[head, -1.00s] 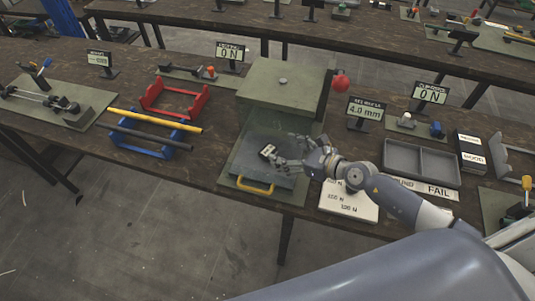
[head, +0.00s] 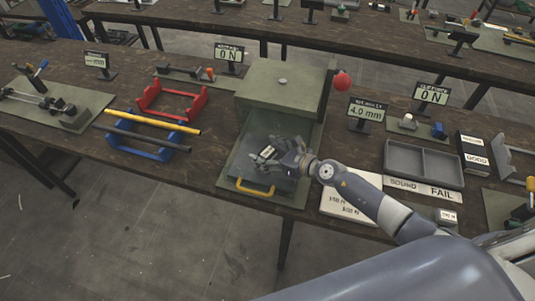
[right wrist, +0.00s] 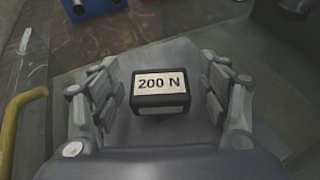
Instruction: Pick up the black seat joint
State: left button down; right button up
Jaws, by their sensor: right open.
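A small black block labelled "200 N" (right wrist: 161,90), which fits the black seat joint, sits on the grey plate of the green press; it also shows in the head view (head: 267,153). My right gripper (head: 281,149) is low over the plate, at the block's right side in the head view. In the right wrist view the open fingers (right wrist: 161,92) stand on either side of the block, with a gap on both sides. My left gripper is not in view.
The green press housing (head: 281,88) stands behind the plate, with a red knob (head: 341,81) at its right. A yellow handle (head: 255,189) is at the plate's front. A grey two-part tray (head: 422,170) lies to the right, near a "SOUND/FAIL" strip (head: 425,189).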

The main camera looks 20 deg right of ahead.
jog(key=c, duration=1.1)
jog(key=shift+s+r, duration=0.1)
jog(key=shift+r, duration=0.05)
jog(key=shift+c, duration=0.3)
